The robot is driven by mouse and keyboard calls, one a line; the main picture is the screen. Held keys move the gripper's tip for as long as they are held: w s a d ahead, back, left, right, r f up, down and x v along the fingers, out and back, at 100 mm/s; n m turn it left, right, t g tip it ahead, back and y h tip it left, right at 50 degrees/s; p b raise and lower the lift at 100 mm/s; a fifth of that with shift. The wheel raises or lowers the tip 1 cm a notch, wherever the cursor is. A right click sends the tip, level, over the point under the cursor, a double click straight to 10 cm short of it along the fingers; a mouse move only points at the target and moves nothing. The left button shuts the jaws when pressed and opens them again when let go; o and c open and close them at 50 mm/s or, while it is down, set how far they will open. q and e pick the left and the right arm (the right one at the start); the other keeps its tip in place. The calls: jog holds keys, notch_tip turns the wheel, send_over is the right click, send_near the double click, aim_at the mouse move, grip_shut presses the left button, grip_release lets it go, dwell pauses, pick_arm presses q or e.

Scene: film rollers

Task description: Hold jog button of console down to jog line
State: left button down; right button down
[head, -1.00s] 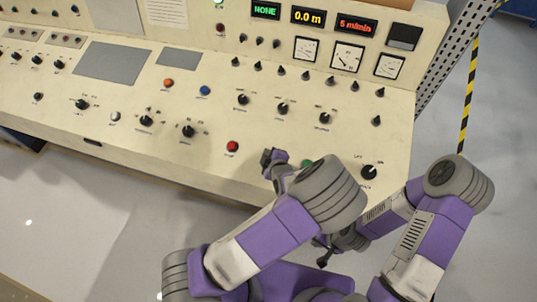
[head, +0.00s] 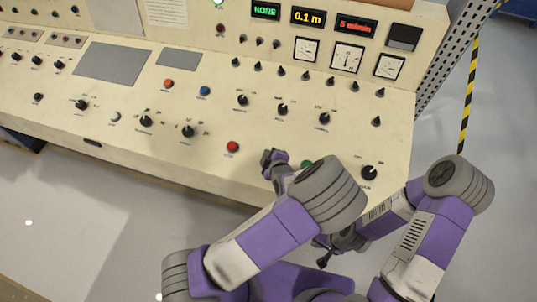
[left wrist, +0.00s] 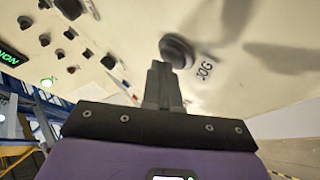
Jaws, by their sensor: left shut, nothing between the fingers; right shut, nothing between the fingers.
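The cream console (head: 270,130) stands in front of me. In the left wrist view, the round dark jog button (left wrist: 178,50) sits beside the printed label JOG (left wrist: 205,67). My left gripper (left wrist: 158,68) is shut and empty, with its fingertips right at the button's lower edge; I cannot tell from this angle how far the button is pressed. In the head view my left gripper (head: 270,158) is at the console's front panel and hides the jog button. My right gripper (head: 325,258) is shut and empty, low in front of the console.
The displays read NONE (head: 265,9), 0.1 m (head: 308,17) and 5 m/min (head: 356,25). A red button (head: 232,147) is left of my left gripper. A green button (head: 307,163) is partly behind my arm. A black knob (head: 368,172) is at right.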

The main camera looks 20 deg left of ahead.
pick_arm(q)
jog(key=shift+r, duration=0.1)
dwell(0.6)
jog(key=shift+s+r+p, duration=0.2)
jog(key=shift+r+p, duration=0.45)
jog(key=shift+r, duration=0.1)
jog(key=r+p, duration=0.2)
jog(key=s+r+p, duration=0.1)
jog(key=r, duration=0.2)
jog(key=shift+s+p, duration=0.1)
jog(key=shift+p, duration=0.3)
jog(key=shift+f, duration=0.1)
